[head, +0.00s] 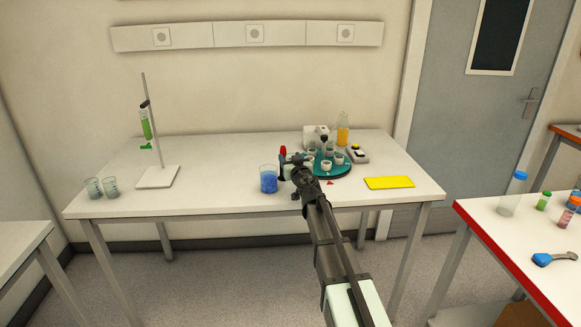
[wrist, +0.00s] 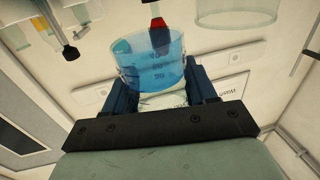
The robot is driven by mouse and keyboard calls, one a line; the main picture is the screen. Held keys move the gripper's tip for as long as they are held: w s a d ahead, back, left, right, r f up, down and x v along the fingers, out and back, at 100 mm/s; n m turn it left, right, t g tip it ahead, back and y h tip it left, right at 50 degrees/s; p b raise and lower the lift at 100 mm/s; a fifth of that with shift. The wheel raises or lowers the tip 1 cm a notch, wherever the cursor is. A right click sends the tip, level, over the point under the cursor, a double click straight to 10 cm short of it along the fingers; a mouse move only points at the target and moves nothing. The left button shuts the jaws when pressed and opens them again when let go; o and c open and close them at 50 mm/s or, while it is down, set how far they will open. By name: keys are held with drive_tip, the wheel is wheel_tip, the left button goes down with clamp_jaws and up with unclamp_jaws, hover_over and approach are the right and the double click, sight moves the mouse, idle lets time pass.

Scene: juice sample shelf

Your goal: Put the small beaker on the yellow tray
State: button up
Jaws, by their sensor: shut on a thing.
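My gripper (wrist: 150,92) is shut on the small beaker (wrist: 142,70), a clear cup with a blue tint and dark markings, held between the two dark fingers in the wrist view. In the head view my gripper (head: 289,163) is over the middle of the table and largely hides the beaker. The yellow tray (head: 389,183) lies flat and empty on the table's right part, well to the right of my gripper.
A larger beaker with blue liquid (head: 268,182) stands just left of my gripper. A red-topped thing (head: 283,150) is close behind.

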drive_tip(key=shift+r, duration=0.75)
drive_tip(key=s+d+r+m+h, duration=0.2)
drive_tip(key=s+d+r+h, duration=0.1)
drive_tip(key=s+d, duration=1.15)
drive_tip(key=w+a+f+y, duration=0.1)
drive_tip(key=w+a, duration=0.3)
drive_tip(key=w+a+f+n+y, duration=0.1)
drive_tip(key=w+a, duration=0.4)
drive_tip(key=w+a+f+n+y, duration=0.1)
drive_tip(key=w+a, duration=0.3)
drive_tip(key=a, duration=0.1)
drive_tip(key=shift+w+a, duration=0.25)
drive_tip(key=shift+w, duration=0.15)
drive_tip(key=shift+w+r, duration=0.15)
drive_tip(key=shift+w, duration=0.2)
